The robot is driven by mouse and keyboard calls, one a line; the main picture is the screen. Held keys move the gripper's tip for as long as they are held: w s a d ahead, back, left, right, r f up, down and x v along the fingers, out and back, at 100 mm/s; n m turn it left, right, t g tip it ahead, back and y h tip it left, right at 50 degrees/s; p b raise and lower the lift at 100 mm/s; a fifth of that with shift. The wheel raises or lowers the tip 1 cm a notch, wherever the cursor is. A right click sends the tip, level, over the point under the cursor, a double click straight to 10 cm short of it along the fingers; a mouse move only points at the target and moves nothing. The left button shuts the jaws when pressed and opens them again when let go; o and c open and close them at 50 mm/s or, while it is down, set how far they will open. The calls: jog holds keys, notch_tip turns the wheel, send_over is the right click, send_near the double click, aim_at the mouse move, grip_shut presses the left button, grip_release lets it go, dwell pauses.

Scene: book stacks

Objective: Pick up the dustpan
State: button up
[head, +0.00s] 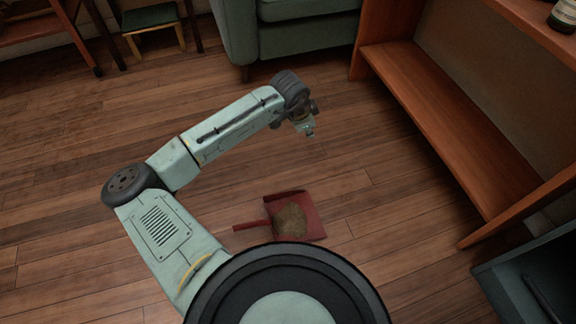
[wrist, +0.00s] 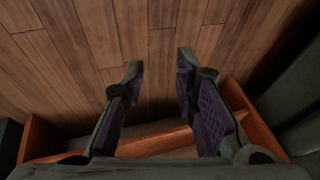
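The dustpan (head: 312,216) is red and lies on the wooden floor just beyond my round base, its handle pointing left. A brown heap (head: 290,220) sits in its pan. My gripper (head: 309,131) is above the floor, beyond the dustpan and apart from it. In the wrist view, my gripper (wrist: 158,75) has its two fingers spread with bare floor between them, so it is open and empty. The dustpan does not show in the wrist view.
A wooden shelf unit (head: 440,115) stands at the right, with a bottle (head: 563,15) on its upper board. A green-grey armchair (head: 300,32) stands at the back. A small stool (head: 150,18) is at the back left. A dark bin-like box (head: 530,280) is at the lower right. The floor at left is clear.

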aim_at(280, 194)
jog(key=s+a+f+g+y+b, duration=0.1)
jog(key=s+a+f, duration=0.1)
jog(key=f, duration=0.3)
jog(key=s+a+f+g+y, duration=0.1)
jog(key=s+a+f, duration=0.2)
jog(key=f, duration=0.1)
jog(key=s+a+f+g+b, duration=0.1)
jog(key=s+a+f+g, duration=0.1)
jog(key=f, duration=0.3)
jog(key=shift+s+a+f+y+b, duration=0.2)
jog(key=shift+s+a, duration=0.1)
jog(key=shift+s, duration=0.1)
jog(key=shift+s+a+f+y+b, duration=0.1)
jog(key=shift+s+a+y, duration=0.1)
jog(key=shift+s+a, duration=0.15)
notch_tip(280, 194, down, 11)
jog(key=b, duration=0.5)
jog(key=shift+a+r, duration=0.1)
jog(key=shift+r, duration=0.1)
jog(key=shift+c, duration=0.6)
jog(key=shift+s, duration=0.1)
grip_shut()
